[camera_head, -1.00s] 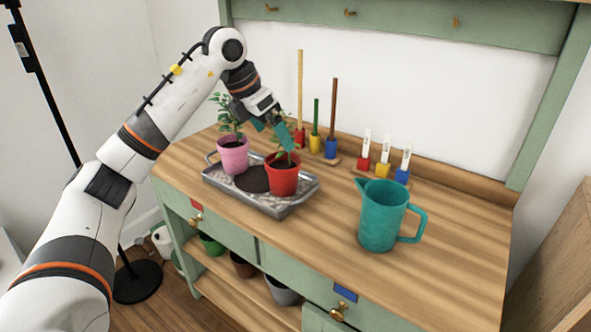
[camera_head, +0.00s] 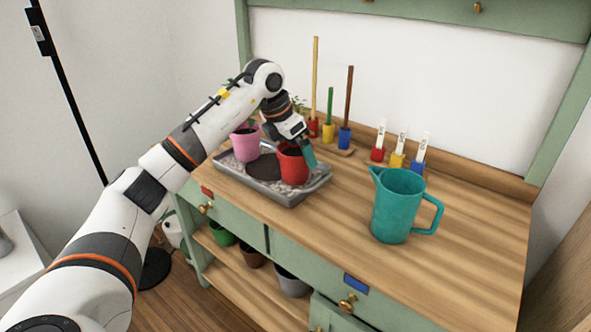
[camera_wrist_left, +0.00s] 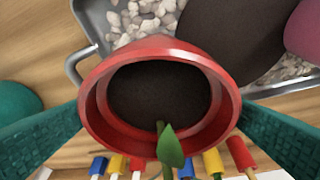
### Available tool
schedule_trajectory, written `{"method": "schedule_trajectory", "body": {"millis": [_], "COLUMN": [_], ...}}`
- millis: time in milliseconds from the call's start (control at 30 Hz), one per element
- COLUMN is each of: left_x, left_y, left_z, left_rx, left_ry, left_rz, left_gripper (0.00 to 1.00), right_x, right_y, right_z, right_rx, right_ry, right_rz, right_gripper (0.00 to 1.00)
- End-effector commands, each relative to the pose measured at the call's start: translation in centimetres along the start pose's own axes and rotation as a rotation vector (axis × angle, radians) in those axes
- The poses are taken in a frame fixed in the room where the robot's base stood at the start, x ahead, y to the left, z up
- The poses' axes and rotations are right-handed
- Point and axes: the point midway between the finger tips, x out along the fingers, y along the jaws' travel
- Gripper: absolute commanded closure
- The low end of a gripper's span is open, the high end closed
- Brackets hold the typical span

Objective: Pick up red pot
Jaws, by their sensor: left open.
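The red pot (camera_head: 291,168) stands upright on the grey tray (camera_head: 266,195), at the tray's right end. It holds dark soil and a green plant, mostly covered by my arm in the head view. In the left wrist view, the red pot (camera_wrist_left: 103,128) shows from above with a green leaf in front. My left gripper (camera_head: 298,152) is open at the red pot, with one teal finger on each side of its rim; whether they touch it I cannot tell. It also shows in the left wrist view (camera_wrist_left: 161,112). My right gripper is not in view.
A pink pot (camera_head: 244,148) stands beside the red pot on the tray. A teal jug (camera_head: 397,207) stands to the right on the wooden bench. Colored blocks with upright sticks (camera_head: 328,133) and labelled blocks (camera_head: 397,160) stand behind. The bench front right is clear.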

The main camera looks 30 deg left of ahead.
Motion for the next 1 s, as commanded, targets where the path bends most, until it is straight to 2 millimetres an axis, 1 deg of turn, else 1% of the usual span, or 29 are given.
{"method": "schedule_trajectory", "body": {"millis": [67, 267, 600, 767, 800, 1000], "left_x": [0.33, 0.31, 0.28, 0.17, 0.17, -0.03], "left_y": [-0.01, 0.0, 0.01, 0.0, 0.0, 0.0], "left_z": [0.0, -0.02, -0.02, -0.08, -0.08, -0.18], "left_rx": [0.0, 0.0, 0.0, 0.001, 0.001, 0.001], "left_ry": [0.0, 0.001, 0.001, 0.004, 0.004, 0.004], "left_rz": [0.0, 0.0, 0.0, 0.0, 0.0, 0.0], "left_gripper": [0.0, 0.0, 0.56, 0.82, 0.84, 0.84], "right_x": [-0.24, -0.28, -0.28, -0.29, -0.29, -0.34], "right_y": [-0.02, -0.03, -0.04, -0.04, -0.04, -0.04], "right_z": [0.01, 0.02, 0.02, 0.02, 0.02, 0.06], "right_rx": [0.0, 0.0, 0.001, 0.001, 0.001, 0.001], "right_ry": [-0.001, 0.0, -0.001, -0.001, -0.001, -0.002], "right_rz": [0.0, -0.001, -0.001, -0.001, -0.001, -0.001], "right_gripper": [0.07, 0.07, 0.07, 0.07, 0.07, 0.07]}}
